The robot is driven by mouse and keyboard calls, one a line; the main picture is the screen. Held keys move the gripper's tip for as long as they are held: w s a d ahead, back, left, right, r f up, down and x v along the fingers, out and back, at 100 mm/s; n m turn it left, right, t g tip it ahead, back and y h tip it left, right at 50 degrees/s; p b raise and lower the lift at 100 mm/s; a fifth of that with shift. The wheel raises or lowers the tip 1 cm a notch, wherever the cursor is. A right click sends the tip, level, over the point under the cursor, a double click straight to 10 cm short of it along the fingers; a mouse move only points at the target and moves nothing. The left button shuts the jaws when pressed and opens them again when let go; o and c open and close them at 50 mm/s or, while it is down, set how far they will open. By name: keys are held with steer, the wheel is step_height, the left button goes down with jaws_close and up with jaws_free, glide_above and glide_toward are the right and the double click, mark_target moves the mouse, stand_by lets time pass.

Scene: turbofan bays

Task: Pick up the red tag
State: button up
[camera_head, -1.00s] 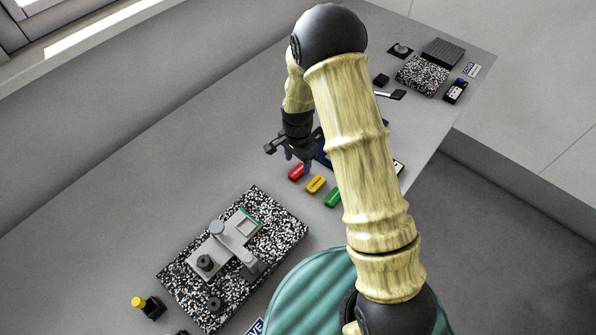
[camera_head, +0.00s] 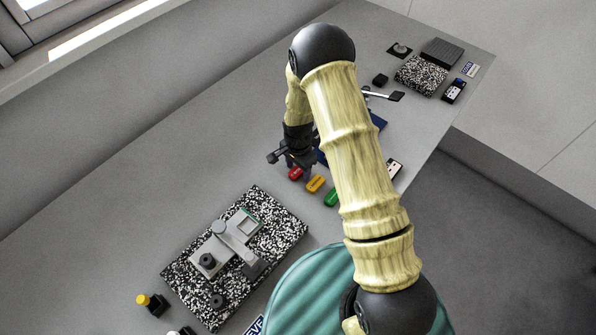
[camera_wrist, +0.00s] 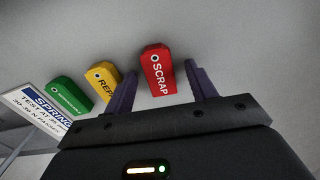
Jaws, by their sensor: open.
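The red tag (camera_wrist: 157,72), lettered SCRAP, lies on the grey bench. The height of the fingers over the bench is hard to tell.
A yellow tag (camera_head: 315,184) and a green tag (camera_head: 332,197) lie beside the red one. A white SPRING card (camera_wrist: 40,110) is beyond the green tag. A speckled block with a grey fixture (camera_head: 285,219) stands at front left.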

mark_target(298, 170)
steer(key=c, duration=1.1)
steer(key=shift+o, duration=0.2)
steer(key=shift+r, duration=0.1)
step_height(298, 170, up, 10)
steer(key=b, duration=0.2)
steer(key=shift+b, duration=0.3)
